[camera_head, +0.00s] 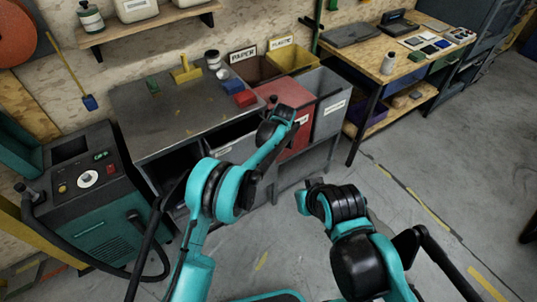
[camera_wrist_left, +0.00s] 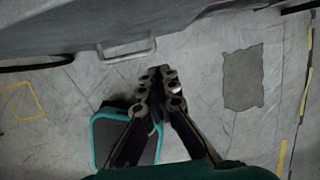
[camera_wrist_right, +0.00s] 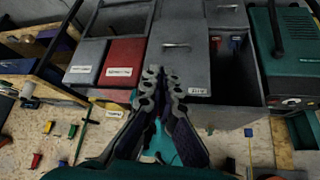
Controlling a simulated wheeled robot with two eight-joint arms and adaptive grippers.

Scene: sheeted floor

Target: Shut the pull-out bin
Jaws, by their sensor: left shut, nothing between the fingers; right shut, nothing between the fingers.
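The grey pull-out bin front (camera_head: 237,148), with a white label, shows below the bench top in the head view, partly hidden by my left arm. I cannot tell how far out it stands. In the right wrist view a grey panel with a bar handle (camera_wrist_right: 176,45) lies beside a dark open compartment (camera_wrist_right: 234,75). My left gripper (camera_head: 287,113) is shut and empty in front of the red bin (camera_head: 291,97). In the left wrist view its fingers (camera_wrist_left: 163,72) are apart from a pale handle (camera_wrist_left: 127,50). My right gripper (camera_head: 305,191) is shut and empty over the floor; its fingers (camera_wrist_right: 162,72) show too.
The grey workbench (camera_head: 170,115) carries a yellow stand (camera_head: 186,70) and small blocks. A grey bin (camera_head: 331,103) stands right of the red one. A teal machine (camera_head: 88,185) is at left, a wooden table (camera_head: 390,65) at right. The floor at right is clear.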

